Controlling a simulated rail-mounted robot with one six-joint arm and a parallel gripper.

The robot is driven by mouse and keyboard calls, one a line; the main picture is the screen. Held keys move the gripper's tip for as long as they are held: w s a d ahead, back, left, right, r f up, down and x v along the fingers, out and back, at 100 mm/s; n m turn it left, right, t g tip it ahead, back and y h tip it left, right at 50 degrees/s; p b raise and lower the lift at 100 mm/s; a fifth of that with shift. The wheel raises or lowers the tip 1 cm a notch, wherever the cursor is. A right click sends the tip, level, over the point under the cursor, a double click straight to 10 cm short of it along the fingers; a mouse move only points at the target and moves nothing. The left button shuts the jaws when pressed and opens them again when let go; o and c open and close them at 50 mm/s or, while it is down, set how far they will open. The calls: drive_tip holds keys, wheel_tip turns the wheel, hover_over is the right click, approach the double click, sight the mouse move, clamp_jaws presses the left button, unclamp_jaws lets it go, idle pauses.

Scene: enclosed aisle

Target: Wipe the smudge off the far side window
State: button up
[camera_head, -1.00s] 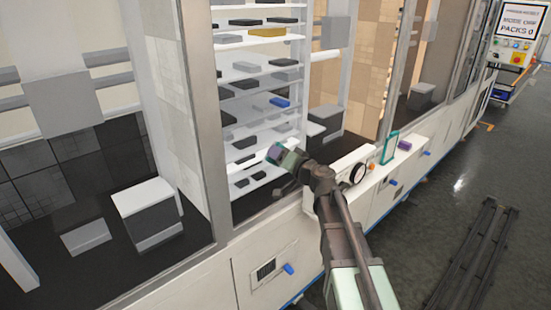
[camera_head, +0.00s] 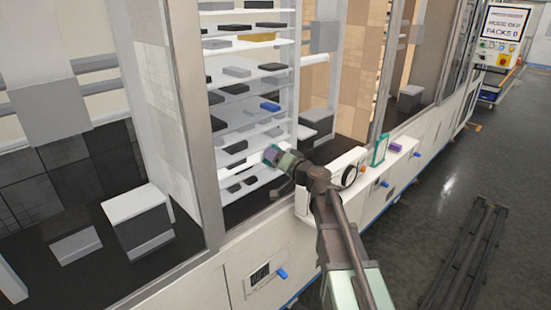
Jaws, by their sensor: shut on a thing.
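My gripper (camera_head: 278,160) is at the end of my dark arm, in front of the white shelves. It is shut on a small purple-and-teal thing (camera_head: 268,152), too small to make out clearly. Large clear window panes (camera_head: 150,235) in grey metal frames line the machine wall on the left. Another pane lies farther along the wall (camera_head: 425,75). I cannot make out a smudge on any of them. I cannot tell whether the held thing touches glass.
White shelves (camera_head: 250,75) hold several small boxes. A control panel (camera_head: 502,35) stands far right. Dark rails (camera_head: 465,255) lie on the floor.

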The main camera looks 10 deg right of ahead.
sight(259, 158)
drive_tip(key=shift+s+a, duration=0.5)
drive_tip(key=shift+a, duration=0.4)
drive_tip(key=shift+s+a, duration=0.5)
drive_tip(key=shift+a, duration=0.35)
drive_tip(key=o, duration=0.4)
drive_tip(key=shift+c, duration=0.2)
drive_tip(key=c, duration=0.3)
drive_tip(key=shift+v, duration=4.5)
drive_tip(key=shift+c, duration=0.3)
